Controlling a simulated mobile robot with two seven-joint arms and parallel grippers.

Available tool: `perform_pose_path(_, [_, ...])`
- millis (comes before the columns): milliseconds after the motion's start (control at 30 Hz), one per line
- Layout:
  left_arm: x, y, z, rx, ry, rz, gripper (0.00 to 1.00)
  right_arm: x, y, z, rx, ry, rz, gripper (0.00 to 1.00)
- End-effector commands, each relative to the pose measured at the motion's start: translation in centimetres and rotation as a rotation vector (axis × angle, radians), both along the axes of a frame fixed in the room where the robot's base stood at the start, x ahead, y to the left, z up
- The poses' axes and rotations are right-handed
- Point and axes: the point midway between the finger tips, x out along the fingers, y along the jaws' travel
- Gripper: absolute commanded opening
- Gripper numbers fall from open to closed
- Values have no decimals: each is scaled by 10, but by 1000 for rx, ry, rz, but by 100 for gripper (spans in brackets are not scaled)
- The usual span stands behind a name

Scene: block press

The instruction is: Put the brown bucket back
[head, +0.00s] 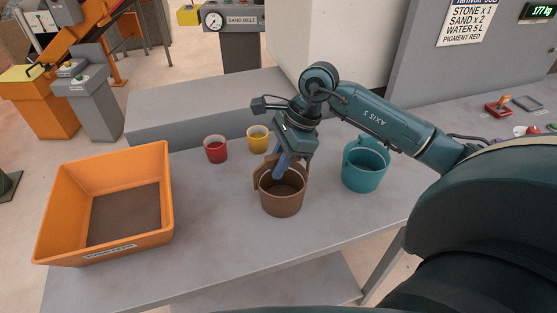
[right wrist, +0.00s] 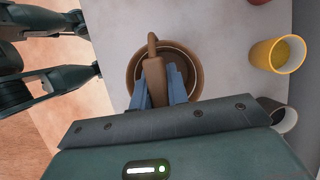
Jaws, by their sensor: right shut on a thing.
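The brown bucket (head: 283,204) is upright at the middle of the grey table, between the yellow cup and the teal bucket. My right gripper (head: 279,173) comes down over it with blue fingers shut on its handle. In the right wrist view, the bucket (right wrist: 196,72) shows from above, its brown handle (right wrist: 154,75) between the fingers of the gripper (right wrist: 157,95). The frames do not clearly show whether its base touches the table. My left gripper is not in view.
The grey table (head: 225,250) is clear in front. A large orange tray (head: 161,222) stands left, a teal bucket (head: 363,178) right. A red cup (head: 216,152) and yellow cup (head: 259,142) stand behind. A dark-filled white cup (right wrist: 287,121) shows near the gripper in the right wrist view.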

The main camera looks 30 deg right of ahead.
Motion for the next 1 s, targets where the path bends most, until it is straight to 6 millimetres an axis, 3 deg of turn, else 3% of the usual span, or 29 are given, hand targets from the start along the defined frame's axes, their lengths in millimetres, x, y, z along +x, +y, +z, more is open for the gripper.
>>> perform_pose_path(300, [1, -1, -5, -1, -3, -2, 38, 0, 0, -4, 0, -1, 1, 0])
perform_pose_path(333, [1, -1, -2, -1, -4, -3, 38, 0, 0, -3, 0, 0, 1, 18])
perform_pose_path(567, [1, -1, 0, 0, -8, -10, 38, 0, 0, -2, 0, 0, 1, 37])
perform_pose_path(833, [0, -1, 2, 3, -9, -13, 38, 0, 0, 0, 0, 0, 0, 38])
perform_pose_path(1000, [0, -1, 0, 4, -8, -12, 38, 0, -6, 14, -1, -5, -1, 38])
